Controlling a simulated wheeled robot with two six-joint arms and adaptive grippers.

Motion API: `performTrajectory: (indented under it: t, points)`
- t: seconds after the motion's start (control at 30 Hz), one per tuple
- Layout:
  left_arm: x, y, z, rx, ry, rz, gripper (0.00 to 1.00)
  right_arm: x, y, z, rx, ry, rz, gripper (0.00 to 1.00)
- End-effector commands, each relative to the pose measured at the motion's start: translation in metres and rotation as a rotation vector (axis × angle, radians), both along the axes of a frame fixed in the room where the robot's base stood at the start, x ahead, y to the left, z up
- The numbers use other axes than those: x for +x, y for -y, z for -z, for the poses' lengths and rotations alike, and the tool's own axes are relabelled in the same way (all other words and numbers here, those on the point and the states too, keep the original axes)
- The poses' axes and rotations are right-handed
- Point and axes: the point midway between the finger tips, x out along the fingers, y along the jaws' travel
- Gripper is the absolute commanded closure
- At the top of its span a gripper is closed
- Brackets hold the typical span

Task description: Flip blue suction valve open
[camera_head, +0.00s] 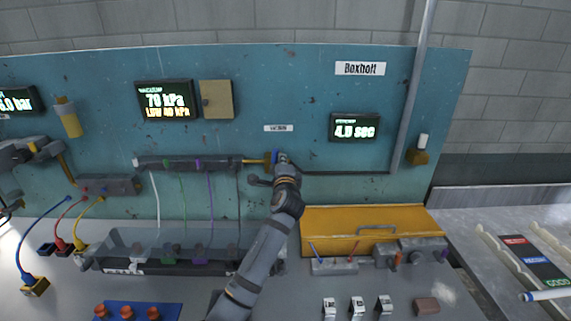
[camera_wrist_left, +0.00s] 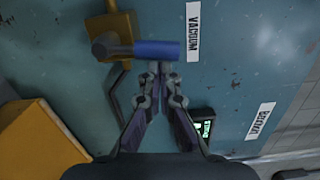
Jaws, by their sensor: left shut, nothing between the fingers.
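The blue suction valve handle (camera_wrist_left: 157,50) is a short blue cylinder on a dark stem, joined to a yellow valve body (camera_wrist_left: 108,28) on the teal panel. In the wrist view it lies crosswise beside the VACUUM label. My right gripper is not in view.
A yellow box with a handle (camera_head: 350,222) stands right of my arm. A clear-covered rack with several coloured tubes (camera_head: 160,262) is at left. A grey pipe (camera_head: 408,100) runs down the panel at right. Displays and labels are mounted above.

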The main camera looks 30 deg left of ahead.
Motion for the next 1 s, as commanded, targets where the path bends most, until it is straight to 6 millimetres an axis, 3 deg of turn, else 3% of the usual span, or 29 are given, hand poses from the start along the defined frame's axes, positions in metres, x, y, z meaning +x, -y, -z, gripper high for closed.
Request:
performTrajectory:
  t: [1.0]
  points:
    - [-0.0028, -0.0063, -0.0038, -0.006, 0.003, 0.000, 1.00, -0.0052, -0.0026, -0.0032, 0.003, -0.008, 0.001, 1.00]
